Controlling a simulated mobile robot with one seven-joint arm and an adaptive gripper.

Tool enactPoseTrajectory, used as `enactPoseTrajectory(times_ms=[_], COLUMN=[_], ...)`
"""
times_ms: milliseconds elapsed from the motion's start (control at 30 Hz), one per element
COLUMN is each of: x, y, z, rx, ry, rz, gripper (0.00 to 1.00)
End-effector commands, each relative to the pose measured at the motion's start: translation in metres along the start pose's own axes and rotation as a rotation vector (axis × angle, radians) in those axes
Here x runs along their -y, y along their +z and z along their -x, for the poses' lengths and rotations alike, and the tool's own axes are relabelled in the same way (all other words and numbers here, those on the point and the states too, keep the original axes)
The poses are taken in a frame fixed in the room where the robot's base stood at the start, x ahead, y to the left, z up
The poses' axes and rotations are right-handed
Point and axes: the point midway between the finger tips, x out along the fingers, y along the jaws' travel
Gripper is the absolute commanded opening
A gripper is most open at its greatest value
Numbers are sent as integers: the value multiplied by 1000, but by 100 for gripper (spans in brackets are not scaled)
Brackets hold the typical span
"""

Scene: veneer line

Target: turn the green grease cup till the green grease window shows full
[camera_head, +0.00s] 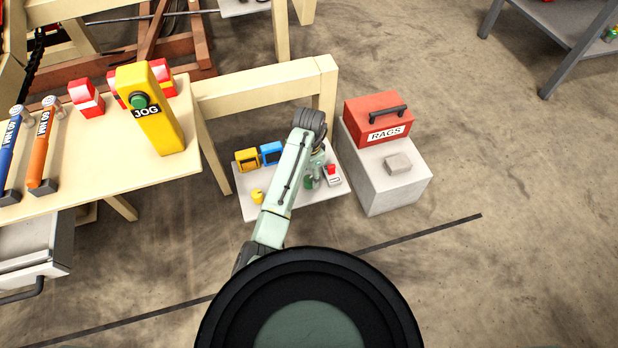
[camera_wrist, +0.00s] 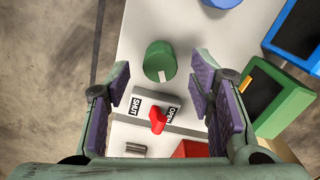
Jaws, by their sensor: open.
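The green grease cup (camera_wrist: 158,60) is a round knob with a white mark on its edge, standing on the white panel in the wrist view. It also shows in the head view (camera_head: 308,183), partly hidden by my arm. My gripper (camera_wrist: 162,74) is open, its purple-padded fingers on either side of the cup's near side in the picture, with nothing between them gripped. The green grease window (camera_wrist: 284,98) is at the right, partly covered by my right finger. Its face is dark, with a short yellow-orange strip at its left end. My arm hides this window in the head view.
A red lever (camera_wrist: 158,121) stands between SHUT and OPEN labels, close to my fingers. Blue window (camera_head: 271,153), yellow window (camera_head: 247,160) and yellow cup (camera_head: 257,196) share the panel. A grey block bearing a red RAGS box (camera_head: 377,118) stands right. Open floor lies beyond.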

Motion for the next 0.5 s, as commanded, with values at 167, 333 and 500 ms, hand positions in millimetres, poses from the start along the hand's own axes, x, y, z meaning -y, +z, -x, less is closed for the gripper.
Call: enactPoseTrajectory(times_ms=[167, 333, 500], x=[1, 0, 0], y=[-1, -1, 0], z=[41, 71, 87], rx=[-3, -1, -1], ry=[-4, -2, -1], rz=[-1, -1, -1], gripper=[49, 49, 49])
